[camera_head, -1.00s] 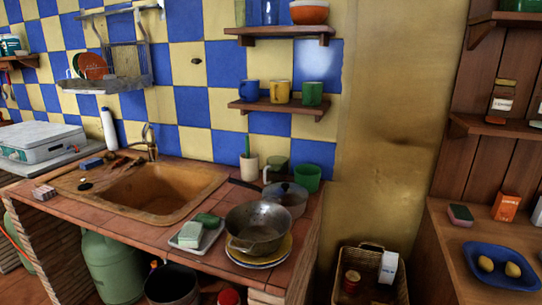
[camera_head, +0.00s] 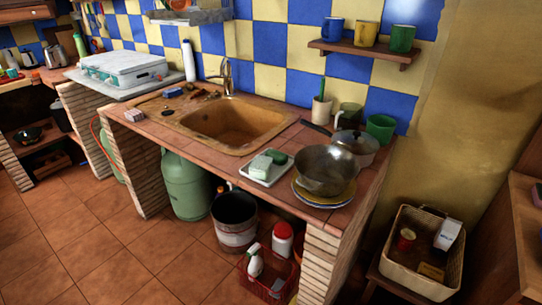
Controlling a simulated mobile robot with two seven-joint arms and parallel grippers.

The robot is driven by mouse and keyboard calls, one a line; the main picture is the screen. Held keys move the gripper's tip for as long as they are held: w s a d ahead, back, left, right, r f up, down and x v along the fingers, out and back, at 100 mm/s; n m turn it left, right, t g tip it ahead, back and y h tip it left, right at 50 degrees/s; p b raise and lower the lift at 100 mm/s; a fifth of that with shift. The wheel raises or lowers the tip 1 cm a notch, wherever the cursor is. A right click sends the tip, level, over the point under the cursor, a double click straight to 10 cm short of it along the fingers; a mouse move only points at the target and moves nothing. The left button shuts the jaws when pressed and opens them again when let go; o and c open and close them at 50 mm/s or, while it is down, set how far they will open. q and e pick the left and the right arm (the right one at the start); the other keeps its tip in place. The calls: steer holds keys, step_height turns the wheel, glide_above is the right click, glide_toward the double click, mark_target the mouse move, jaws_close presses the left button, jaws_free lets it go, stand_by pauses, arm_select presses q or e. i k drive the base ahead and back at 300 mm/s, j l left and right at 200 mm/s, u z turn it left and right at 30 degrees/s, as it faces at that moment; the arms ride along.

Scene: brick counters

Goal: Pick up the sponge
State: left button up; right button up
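A white tray (camera_head: 254,178) sits on the tiled sink counter, left of the metal bowl. On it lie a pale green-and-white block (camera_head: 260,167) that looks like a sponge or soap and a darker green block (camera_head: 276,157) that may be a sponge. A small pink-brown block (camera_head: 134,116) lies at the counter's left front edge, and a small blue block (camera_head: 173,92) lies behind the sink; I cannot tell if either is a sponge. At the far right edge, a cut-off dark pinkish object (camera_head: 538,194) shows on a wooden counter. Neither of my grippers is in view.
The sink basin (camera_head: 235,122) is left of the tray. A metal bowl (camera_head: 325,170) on stacked plates and a lidded pot (camera_head: 355,145) stand to its right. A wicker basket (camera_head: 400,283) stands at lower right. The tiled floor (camera_head: 110,260) at left is clear.

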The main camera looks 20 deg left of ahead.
mark_target(260, 167)
steer(key=i+j+z, duration=0.15)
steer(key=j, duration=0.45)
steer(key=i+j+z, duration=0.15)
steer(key=j, duration=0.45)
steer(key=i+j+z, duration=0.15)
steer(key=j, duration=0.5)
steer(key=j+z, duration=0.15)
steer(key=j, duration=0.45)
steer(key=i, duration=0.05)
